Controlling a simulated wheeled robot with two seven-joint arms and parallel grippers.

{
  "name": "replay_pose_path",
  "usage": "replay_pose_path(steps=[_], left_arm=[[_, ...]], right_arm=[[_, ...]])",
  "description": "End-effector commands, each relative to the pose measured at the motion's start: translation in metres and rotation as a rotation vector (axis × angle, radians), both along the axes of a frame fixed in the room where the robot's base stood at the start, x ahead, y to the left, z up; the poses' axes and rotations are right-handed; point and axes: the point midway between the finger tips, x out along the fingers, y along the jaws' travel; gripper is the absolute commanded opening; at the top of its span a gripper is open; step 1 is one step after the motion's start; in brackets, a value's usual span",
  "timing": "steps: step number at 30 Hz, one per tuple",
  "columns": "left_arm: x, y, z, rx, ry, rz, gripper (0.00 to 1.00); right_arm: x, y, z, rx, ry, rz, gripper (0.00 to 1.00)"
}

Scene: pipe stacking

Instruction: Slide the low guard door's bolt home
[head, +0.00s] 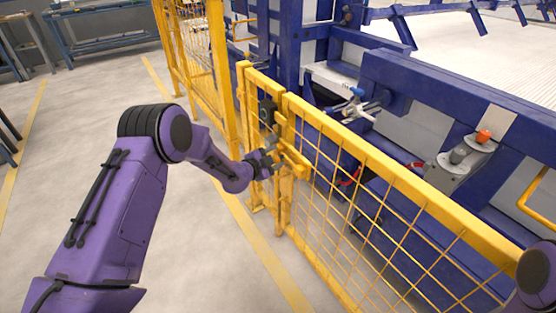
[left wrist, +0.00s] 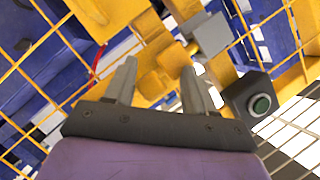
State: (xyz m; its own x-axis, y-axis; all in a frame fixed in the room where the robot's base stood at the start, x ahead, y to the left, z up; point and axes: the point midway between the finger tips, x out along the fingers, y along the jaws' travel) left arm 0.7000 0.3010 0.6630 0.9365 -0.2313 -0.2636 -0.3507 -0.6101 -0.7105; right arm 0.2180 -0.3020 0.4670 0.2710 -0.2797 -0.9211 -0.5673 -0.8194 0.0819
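The low guard door is a yellow mesh panel (head: 375,165) with a yellow frame, standing in the middle and right of the head view. Its yellow bolt assembly (head: 292,160) sits at the door's left post. My left gripper (head: 272,161) is at the bolt assembly, reaching in from the left. In the left wrist view its two grey fingers (left wrist: 160,82) stand apart, with a yellow bolt part (left wrist: 162,66) beyond and between them. I see no clear contact. The fingers partly hide the bolt, and how far it is slid cannot be told. My right gripper is out of view.
A dark box with a green button (left wrist: 261,104) is close right of the fingers in the left wrist view. Taller yellow fence (head: 203,60) stands at the left. Blue machine beams (head: 440,85) lie behind the door. The floor (head: 90,110) at left is clear.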

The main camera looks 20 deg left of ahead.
Motion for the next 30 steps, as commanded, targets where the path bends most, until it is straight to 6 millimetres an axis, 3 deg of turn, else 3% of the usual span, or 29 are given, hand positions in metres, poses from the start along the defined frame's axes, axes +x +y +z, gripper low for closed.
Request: replay_pose_path(steps=[9,21,30], left_arm=[[-0.005,-0.003,0.0,-0.001,0.006,-0.007,0.54],[-0.083,0.019,0.022,-0.002,0.007,-0.003,0.54],[-0.098,0.024,0.025,-0.002,0.006,-0.003,0.54]], right_arm=[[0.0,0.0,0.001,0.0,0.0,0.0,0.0],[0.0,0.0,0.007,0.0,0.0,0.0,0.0],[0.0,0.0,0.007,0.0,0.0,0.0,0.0]])
